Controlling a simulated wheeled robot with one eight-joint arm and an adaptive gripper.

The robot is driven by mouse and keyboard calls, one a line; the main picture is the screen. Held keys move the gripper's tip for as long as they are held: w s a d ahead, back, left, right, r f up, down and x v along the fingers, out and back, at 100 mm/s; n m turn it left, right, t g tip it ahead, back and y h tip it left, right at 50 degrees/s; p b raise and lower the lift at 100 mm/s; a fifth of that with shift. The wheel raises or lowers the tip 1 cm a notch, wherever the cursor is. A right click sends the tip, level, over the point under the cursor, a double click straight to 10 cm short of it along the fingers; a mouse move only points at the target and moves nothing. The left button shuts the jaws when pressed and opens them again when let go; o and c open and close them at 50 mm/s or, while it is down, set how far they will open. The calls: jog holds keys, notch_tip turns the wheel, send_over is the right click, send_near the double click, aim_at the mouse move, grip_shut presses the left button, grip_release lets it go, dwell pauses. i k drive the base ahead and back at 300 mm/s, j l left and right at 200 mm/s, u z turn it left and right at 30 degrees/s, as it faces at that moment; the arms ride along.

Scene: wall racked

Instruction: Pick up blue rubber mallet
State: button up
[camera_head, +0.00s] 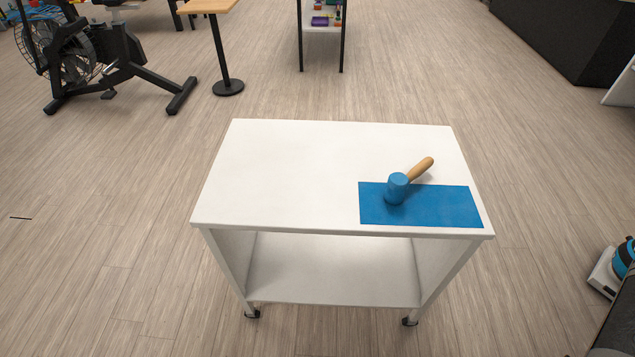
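A blue rubber mallet (397,186) with a light wooden handle lies on the white cart's top, toward the right. Its blue head rests on a flat blue mat (440,208) near the mat's upper left part. The handle points up and to the right, its end reaching past the mat's far edge. The white cart (290,170) stands on casters with an open lower shelf. My gripper is not in view.
The left part of the cart top is bare, and the lower shelf (335,275) looks empty. An exercise bike (115,65) and a small round-based table (228,87) stand back left. A rack (321,30) stands behind.

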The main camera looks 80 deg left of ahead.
aim_at(398, 184)
jog(key=u, duration=0.5)
jog(key=j+u, duration=0.15)
jog(key=u, duration=0.35)
jog(key=j+u, duration=0.1)
jog(key=u, duration=0.85)
